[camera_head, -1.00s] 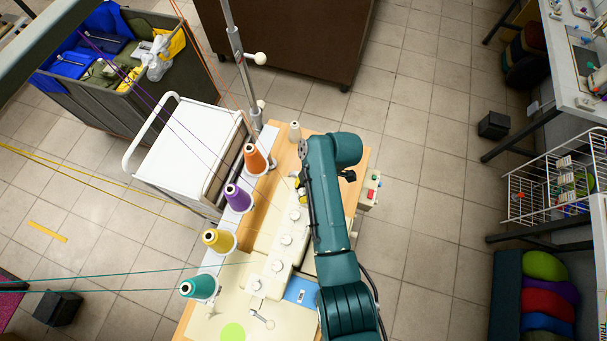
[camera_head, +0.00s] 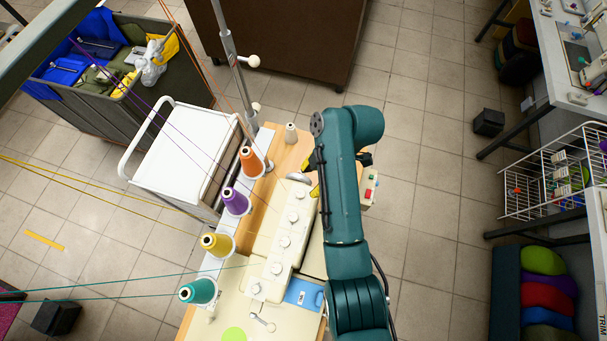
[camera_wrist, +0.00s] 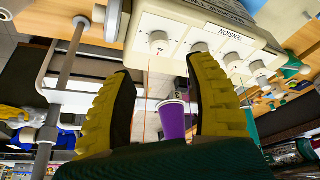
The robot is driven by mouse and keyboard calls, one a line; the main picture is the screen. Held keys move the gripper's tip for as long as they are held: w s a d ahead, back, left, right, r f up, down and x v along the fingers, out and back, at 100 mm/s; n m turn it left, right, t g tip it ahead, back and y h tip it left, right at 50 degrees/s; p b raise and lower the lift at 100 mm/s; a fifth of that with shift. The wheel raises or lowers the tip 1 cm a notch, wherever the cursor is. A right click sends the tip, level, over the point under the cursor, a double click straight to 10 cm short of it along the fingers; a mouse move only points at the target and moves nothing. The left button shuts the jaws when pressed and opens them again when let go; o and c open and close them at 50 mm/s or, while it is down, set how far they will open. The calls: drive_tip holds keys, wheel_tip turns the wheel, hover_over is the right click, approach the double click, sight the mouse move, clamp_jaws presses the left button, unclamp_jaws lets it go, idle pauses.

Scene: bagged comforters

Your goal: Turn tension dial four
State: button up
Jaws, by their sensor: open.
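The tension dials are a row of white round knobs on the cream sewing machine head (camera_head: 270,250). Knobs show in the head view at the far end (camera_head: 300,195), then nearer (camera_head: 293,217), (camera_head: 285,241) and (camera_head: 276,268). In the wrist view, a panel marked TENSION is upside down, with a left knob (camera_wrist: 158,40), a second knob (camera_wrist: 199,47) and others to the right. I cannot read which is number four. My gripper (camera_wrist: 160,80) is open and empty, its yellow fingers below the left knobs in the picture, apparently touching none. My arm partly hides it in the head view.
Thread cones stand left of the machine: orange (camera_head: 251,162), purple (camera_head: 235,201), yellow (camera_head: 216,244) and teal (camera_head: 198,290). Threads stretch from them to the left. A metal pole (camera_head: 240,75) rises behind. A white cart (camera_head: 182,150) stands left.

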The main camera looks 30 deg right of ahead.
drive_tip(key=v, duration=0.3)
drive_tip(key=shift+r, duration=0.2)
idle(0.4)
